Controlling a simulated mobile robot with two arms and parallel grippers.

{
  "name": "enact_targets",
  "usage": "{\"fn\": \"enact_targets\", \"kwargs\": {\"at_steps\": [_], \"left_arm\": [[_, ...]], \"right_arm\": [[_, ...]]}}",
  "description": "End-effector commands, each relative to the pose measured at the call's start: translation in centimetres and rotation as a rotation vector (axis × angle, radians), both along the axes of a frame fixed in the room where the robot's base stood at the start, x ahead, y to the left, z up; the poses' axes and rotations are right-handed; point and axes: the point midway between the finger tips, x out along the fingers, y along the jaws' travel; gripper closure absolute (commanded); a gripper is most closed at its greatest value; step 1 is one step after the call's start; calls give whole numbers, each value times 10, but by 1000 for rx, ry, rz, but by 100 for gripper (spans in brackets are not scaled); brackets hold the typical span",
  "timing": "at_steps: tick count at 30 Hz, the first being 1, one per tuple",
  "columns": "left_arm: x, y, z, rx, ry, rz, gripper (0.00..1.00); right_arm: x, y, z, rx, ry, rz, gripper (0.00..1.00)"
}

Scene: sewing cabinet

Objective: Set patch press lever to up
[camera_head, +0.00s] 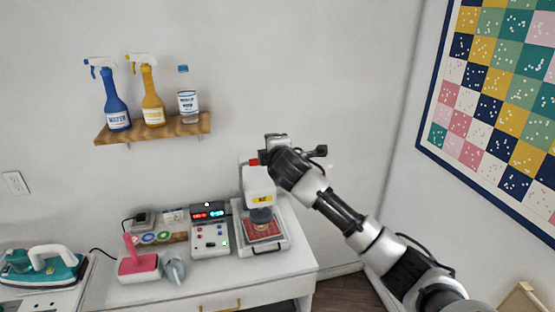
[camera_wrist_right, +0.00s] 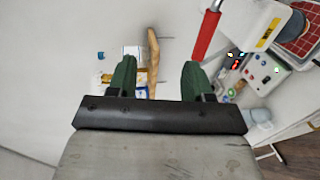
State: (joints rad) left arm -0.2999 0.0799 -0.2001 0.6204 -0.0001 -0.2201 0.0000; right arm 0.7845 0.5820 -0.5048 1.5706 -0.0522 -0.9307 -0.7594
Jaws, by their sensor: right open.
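The patch press (camera_head: 259,187) is white with a yellow label and stands at the right end of the white cabinet top. Its head, with a dark round plate, sits over a base holding a red checked patch (camera_head: 263,229). The red lever grip (camera_head: 254,162) shows at the upper left of the press, partly hidden by my right arm. In the right wrist view the red lever (camera_wrist_right: 207,35) on a silver rod lies just beyond the right finger. My right gripper (camera_wrist_right: 157,68) is open and empty, with the lever outside its fingers. My left gripper is not in view.
A control box (camera_head: 210,232) with lit displays stands left of the press. A pink block with a handle (camera_head: 137,264) and a teal iron (camera_head: 42,267) are further left. A wooden shelf (camera_head: 152,131) holds bottles. A patchwork quilt (camera_head: 500,90) hangs right.

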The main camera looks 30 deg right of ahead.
Motion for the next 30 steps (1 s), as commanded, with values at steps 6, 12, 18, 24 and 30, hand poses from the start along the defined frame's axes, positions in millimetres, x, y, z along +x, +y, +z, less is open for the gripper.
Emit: {"fn": "enact_targets", "kwargs": {"at_steps": [6,12,18,24,30], "left_arm": [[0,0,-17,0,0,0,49],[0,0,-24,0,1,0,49],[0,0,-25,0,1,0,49],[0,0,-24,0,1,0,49],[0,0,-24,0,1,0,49]], "right_arm": [[-35,8,3,-3,-1,2,49],[-55,13,9,-1,-1,1,49],[-60,14,11,-1,0,-1,49],[-60,15,12,-1,1,0,49],[-60,15,11,-1,1,0,49]]}}
